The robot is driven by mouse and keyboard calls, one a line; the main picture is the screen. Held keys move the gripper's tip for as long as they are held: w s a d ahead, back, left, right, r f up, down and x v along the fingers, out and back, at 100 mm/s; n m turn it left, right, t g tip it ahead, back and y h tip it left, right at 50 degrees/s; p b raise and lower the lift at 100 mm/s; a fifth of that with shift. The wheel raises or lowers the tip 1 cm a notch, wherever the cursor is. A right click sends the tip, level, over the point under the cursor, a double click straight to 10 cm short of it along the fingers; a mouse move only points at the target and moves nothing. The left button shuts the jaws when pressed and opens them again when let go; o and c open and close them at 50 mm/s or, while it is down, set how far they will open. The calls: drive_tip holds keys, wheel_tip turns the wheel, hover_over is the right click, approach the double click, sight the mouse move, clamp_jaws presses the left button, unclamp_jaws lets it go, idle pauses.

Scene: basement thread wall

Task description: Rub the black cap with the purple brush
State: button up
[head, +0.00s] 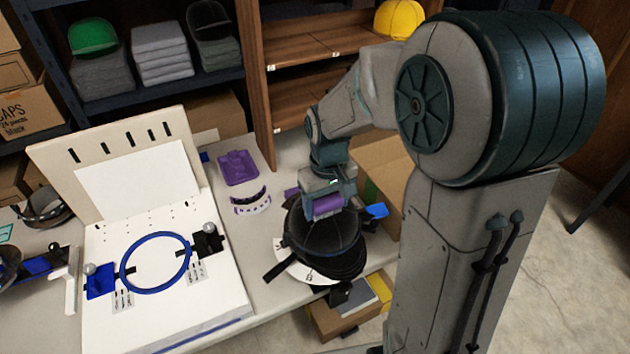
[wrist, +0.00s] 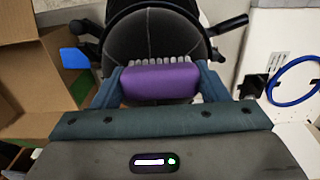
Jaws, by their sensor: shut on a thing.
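The black cap (head: 322,238) sits on a round white stand at the right side of the table, its strap sticking out at the lower left. In the wrist view the cap's crown (wrist: 155,38) fills the upper middle. My gripper (head: 325,206) is shut on the purple brush (wrist: 160,82), which lies between both fingers. The brush also shows in the head view (head: 328,205), over the top of the cap. Its pale bristles face the cap and appear to touch it or nearly so; I cannot tell which.
A white board with a blue hoop (head: 155,263) stands left of the cap. A purple tray (head: 238,167) and a purple-white curved piece (head: 251,202) lie behind. A cardboard box (head: 384,170) stands close at the right. Shelves (head: 305,43) with caps rise behind the table.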

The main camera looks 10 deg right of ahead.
sight(316, 204)
drive_tip(key=shift+s+a, duration=0.2)
drive_tip(key=shift+a, duration=0.6)
drive_tip(key=r, duration=0.1)
drive_tip(key=r+p, duration=0.1)
drive_tip(key=shift+s+a+r+p, duration=0.1)
drive_tip(key=shift+a+r+p, duration=0.2)
drive_tip(key=shift+a+r, duration=0.1)
drive_tip(key=shift+r+p, duration=2.05)
drive_tip(key=shift+r, duration=0.65)
